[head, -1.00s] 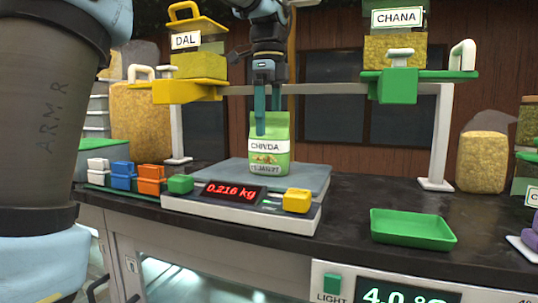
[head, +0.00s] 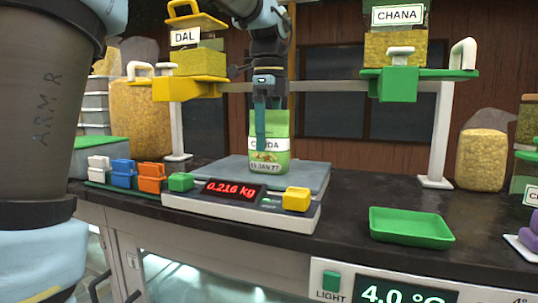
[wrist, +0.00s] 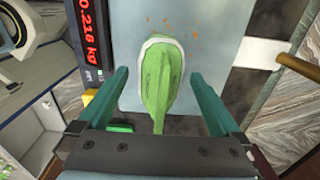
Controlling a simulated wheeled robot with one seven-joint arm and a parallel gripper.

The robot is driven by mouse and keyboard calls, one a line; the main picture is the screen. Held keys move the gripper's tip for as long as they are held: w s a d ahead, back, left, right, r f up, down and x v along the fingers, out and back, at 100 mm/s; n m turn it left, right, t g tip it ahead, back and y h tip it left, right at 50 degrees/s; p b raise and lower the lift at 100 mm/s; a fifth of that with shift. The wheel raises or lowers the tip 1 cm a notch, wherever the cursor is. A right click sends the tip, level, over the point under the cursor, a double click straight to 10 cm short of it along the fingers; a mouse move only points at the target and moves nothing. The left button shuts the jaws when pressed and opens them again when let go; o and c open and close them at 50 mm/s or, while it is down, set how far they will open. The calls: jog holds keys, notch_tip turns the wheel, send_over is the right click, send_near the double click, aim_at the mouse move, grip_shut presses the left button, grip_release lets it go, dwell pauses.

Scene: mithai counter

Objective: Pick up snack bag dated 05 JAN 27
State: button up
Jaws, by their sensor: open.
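A green snack bag labelled CHIVDA (head: 276,155) stands upright on the grey scale plate (head: 308,178). Its printed date is small and looks like 15 JAN 27; the first digit is not certain. My gripper (head: 261,148) is open over the bag, with one finger hanging in front of the label and covering part of its name. In the wrist view the bag (wrist: 160,78) lies between the two spread teal fingers (wrist: 158,72), with a gap on each side. The far finger is mostly hidden in the head view.
Green (head: 181,182) and yellow (head: 297,199) blocks sit at the scale's front. An empty green tray (head: 412,226) lies right. A rail with DAL (head: 185,38) and CHANA (head: 397,15) containers stands behind. Counter between scale and tray is clear.

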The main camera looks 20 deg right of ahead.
jog(key=c, duration=1.6)
